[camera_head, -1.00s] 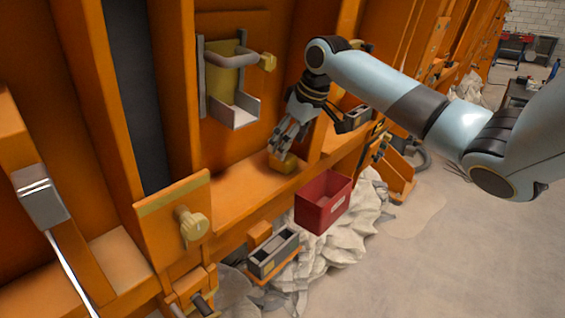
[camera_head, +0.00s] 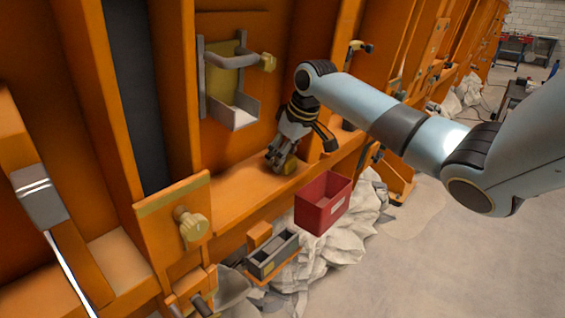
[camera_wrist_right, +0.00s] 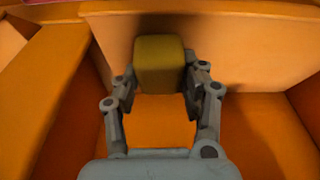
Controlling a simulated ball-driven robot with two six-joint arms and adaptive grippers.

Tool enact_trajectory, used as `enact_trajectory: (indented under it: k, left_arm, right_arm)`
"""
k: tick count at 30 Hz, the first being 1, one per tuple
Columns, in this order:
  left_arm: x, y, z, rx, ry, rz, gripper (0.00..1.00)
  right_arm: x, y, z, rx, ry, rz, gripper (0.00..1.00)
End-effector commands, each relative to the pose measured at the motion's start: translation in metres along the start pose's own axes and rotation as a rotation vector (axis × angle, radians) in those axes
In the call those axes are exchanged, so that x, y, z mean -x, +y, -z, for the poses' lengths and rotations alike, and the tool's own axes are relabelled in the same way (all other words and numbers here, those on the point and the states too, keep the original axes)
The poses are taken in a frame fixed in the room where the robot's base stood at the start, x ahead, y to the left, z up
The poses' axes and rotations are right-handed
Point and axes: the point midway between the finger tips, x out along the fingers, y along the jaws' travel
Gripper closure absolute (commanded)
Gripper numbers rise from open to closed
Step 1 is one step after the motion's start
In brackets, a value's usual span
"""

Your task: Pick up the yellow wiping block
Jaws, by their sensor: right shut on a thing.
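The yellow wiping block (camera_head: 289,166) is on the orange ledge, partly hidden by my right gripper (camera_head: 281,160) in the head view. In the right wrist view the block (camera_wrist_right: 160,63) sits between the two fingers of my right gripper (camera_wrist_right: 162,84), which are shut on it. I cannot tell whether the block touches the ledge. My left gripper is not in view.
A red bin (camera_head: 322,203) stands right of the ledge, with a grey divided tray (camera_head: 272,256) below it. A grey holder with a yellow back (camera_head: 232,85) is on the orange wall. A yellow knob (camera_head: 192,225) sticks out at the lower left.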

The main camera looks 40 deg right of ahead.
Motion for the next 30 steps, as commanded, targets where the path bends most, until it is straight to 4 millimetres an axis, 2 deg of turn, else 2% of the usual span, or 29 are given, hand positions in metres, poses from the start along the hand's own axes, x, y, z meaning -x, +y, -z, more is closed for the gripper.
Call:
enact_trajectory:
  k: [7, 11, 23, 24, 30]
  left_arm:
    - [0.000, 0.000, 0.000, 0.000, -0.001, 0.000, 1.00]
    - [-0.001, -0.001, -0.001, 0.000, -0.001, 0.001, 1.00]
    - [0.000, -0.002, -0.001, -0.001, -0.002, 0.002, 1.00]
    - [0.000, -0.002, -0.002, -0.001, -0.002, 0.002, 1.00]
    - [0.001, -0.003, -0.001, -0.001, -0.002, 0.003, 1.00]
  right_arm:
    - [0.002, 0.000, 0.000, 0.000, 0.000, -0.001, 0.84]
    - [0.010, 0.000, -0.001, 0.001, 0.000, -0.002, 0.84]
    - [0.070, 0.001, 0.023, 0.002, 0.002, -0.003, 0.84]
    - [0.071, 0.002, 0.011, 0.001, -0.005, -0.006, 0.84]
    - [0.087, 0.000, -0.029, 0.005, -0.006, -0.007, 0.84]
